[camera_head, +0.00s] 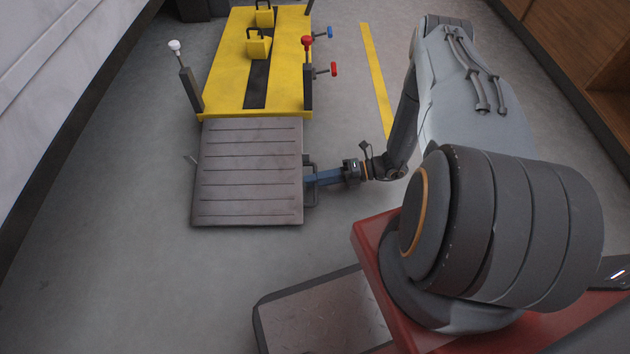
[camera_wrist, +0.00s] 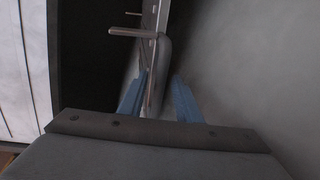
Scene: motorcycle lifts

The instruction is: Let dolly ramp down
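The dolly (camera_head: 225,75) is a yellow lift deck with a dark centre strip. Its grey ribbed ramp (camera_head: 248,180) extends from the deck's near end toward me. I cannot tell whether the ramp's near edge touches the floor. A dark handle (camera_head: 311,183) sits on the ramp's right side. My gripper (camera_head: 316,178) reaches it from the right, with blue fingers. In the wrist view my gripper (camera_wrist: 160,90) has its fingers apart on either side of a grey bar (camera_wrist: 162,65), with a gap visible at the right finger. Contact at the left finger is unclear.
A red-knobbed lever (camera_head: 307,65) and a white-knobbed lever (camera_head: 185,75) stand at the deck's near corners. Red (camera_head: 325,70) and blue (camera_head: 322,34) handles stick out on its right. A yellow floor line (camera_head: 376,80) runs beside it. The floor left of the ramp is clear.

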